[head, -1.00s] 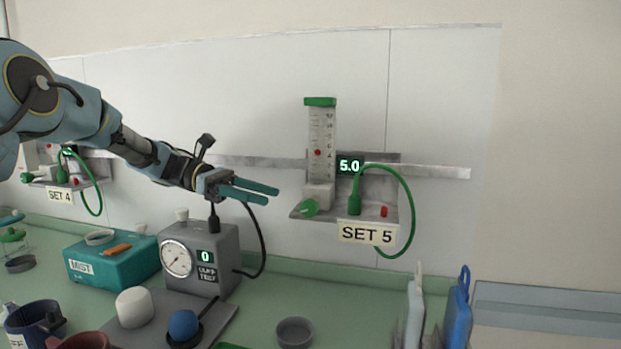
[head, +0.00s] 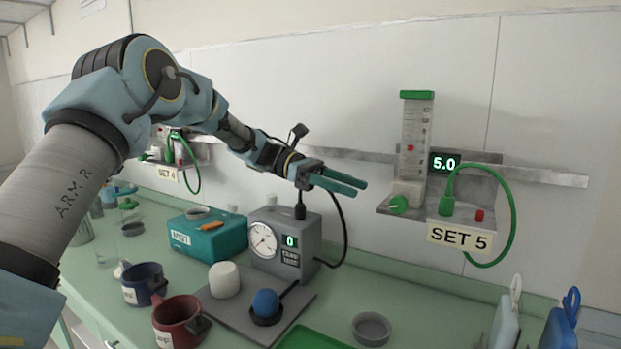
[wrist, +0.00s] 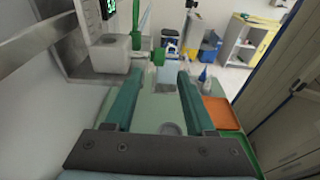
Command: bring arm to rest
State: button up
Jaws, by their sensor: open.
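My gripper (head: 338,182) is in the middle of the head view, held above the green counter in front of the wall. Its two teal fingers are parted, with nothing between them, and point right toward the SET 5 flowmeter unit (head: 413,135). A gap remains between the fingertips and that unit. In the wrist view my gripper's fingers (wrist: 155,95) are spread wide, with the counter and a grey bowl (wrist: 169,129) seen beyond and below them. My arm reaches in from the left of the head view, bent at the elbow.
Below my gripper stands the grey cuff test box (head: 290,240), its display reading 0. The teal mist box (head: 205,238), a blue mug (head: 142,284) and a red mug (head: 178,322) stand left of it. The SET 5 shelf (head: 400,208) juts from the wall rail.

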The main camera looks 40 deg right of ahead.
jog(key=w+a+f+t, duration=0.5)
jog(key=w+a+f, duration=0.1)
jog(key=a, duration=0.5)
jog(key=w+a+f+t, duration=0.5)
jog(key=w+a, duration=0.2)
jog(key=a, duration=0.5)
jog(key=s+a+f+m+t+y, duration=0.1)
jog(key=a+f+m+t+y, duration=0.1)
jog(key=a, duration=1.3)
jog(key=s+a+f+m+t+y, duration=0.1)
jog(key=a+f+m+t+y, duration=0.1)
jog(key=a, duration=1.3)
jog(key=f+t, duration=0.1)
jog(key=t, duration=0.1)
jog(key=shift+a+m+t+y, duration=0.4)
